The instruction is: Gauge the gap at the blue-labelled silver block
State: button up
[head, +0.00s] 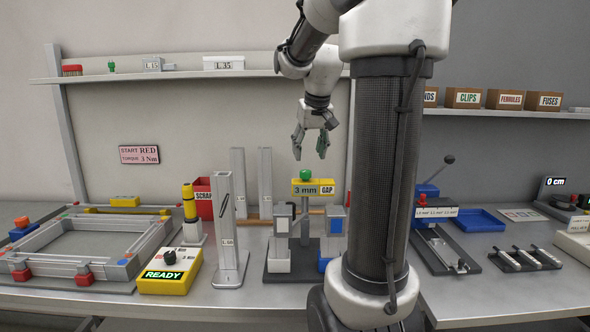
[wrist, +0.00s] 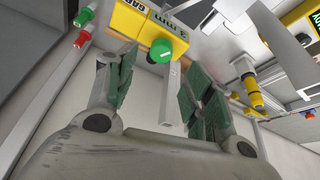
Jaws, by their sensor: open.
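The silver block with the blue label (head: 336,226) stands on the right of a dark base plate (head: 285,278) in the head view, partly beside my column. A similar silver block with a white label (head: 281,238) stands on the left of that plate. Between them a post carries the yellow "3 mm GAP" gauge (head: 327,190) with a green knob (head: 305,175) on top. My gripper (head: 310,154) is open and empty, above the green knob and apart from it. In the wrist view, the green knob (wrist: 162,50) and yellow gauge (wrist: 128,20) show beyond my open fingers (wrist: 157,78).
A tall silver post (head: 228,225) and a yellow READY box (head: 170,272) stand to the left. A red scrap bin (head: 204,198) is behind. A blue tray (head: 479,220) and a lever fixture (head: 440,250) are at right. The bench's front strip is mostly clear.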

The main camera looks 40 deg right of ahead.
aim_at(306, 171)
jog(key=x, duration=0.7)
jog(key=shift+a+f, duration=0.1)
jog(key=shift+f, duration=0.05)
grip_shut()
